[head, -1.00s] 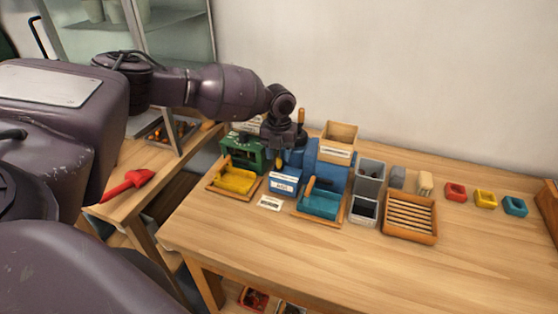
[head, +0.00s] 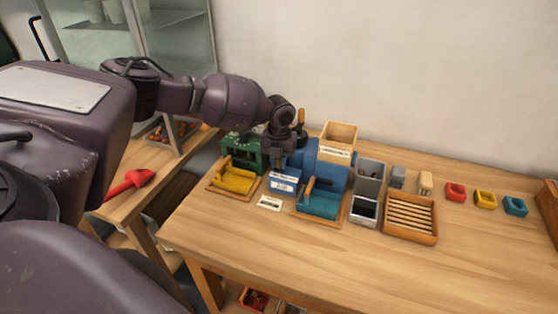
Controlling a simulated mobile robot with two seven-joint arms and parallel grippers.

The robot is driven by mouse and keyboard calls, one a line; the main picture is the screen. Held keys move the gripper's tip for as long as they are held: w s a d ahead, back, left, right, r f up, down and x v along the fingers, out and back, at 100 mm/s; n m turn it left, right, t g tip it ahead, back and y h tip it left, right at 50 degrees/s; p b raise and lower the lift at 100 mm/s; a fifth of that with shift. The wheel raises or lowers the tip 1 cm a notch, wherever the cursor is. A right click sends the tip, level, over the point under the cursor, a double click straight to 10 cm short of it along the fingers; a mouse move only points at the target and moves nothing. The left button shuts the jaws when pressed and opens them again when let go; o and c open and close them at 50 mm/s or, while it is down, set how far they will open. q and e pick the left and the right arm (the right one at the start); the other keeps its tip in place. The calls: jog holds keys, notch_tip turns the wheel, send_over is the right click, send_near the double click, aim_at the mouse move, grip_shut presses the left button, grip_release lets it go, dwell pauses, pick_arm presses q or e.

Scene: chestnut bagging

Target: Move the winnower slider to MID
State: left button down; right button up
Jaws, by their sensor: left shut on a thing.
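The blue winnower (head: 328,166) stands at the back of the wooden table, with a wooden hopper (head: 339,139) on top and a white-labelled front box (head: 283,184). My left gripper (head: 282,163) points down at the winnower's left side, above the labelled box. It is shut on a small part there, which fits the slider, but the arm hides most of it. The slider's exact position and its marks are too small to read. My right gripper is not in view.
A green machine (head: 240,150) with a yellow tray (head: 234,178) is on the left. A teal tray (head: 320,203), grey bins (head: 369,174) and a slatted wooden tray (head: 410,218) stand to the right. The table's front right is clear.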

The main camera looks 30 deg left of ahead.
pick_arm(q)
jog(key=shift+w+d+r, duration=0.1)
jog(key=shift+w+d, duration=0.1)
jog(key=shift+d, duration=0.45)
jog(key=shift+w+d, duration=0.15)
jog(key=shift+d, duration=0.45)
jog(key=c, duration=1.1)
grip_release()
notch_tip(320, 180, up, 11)
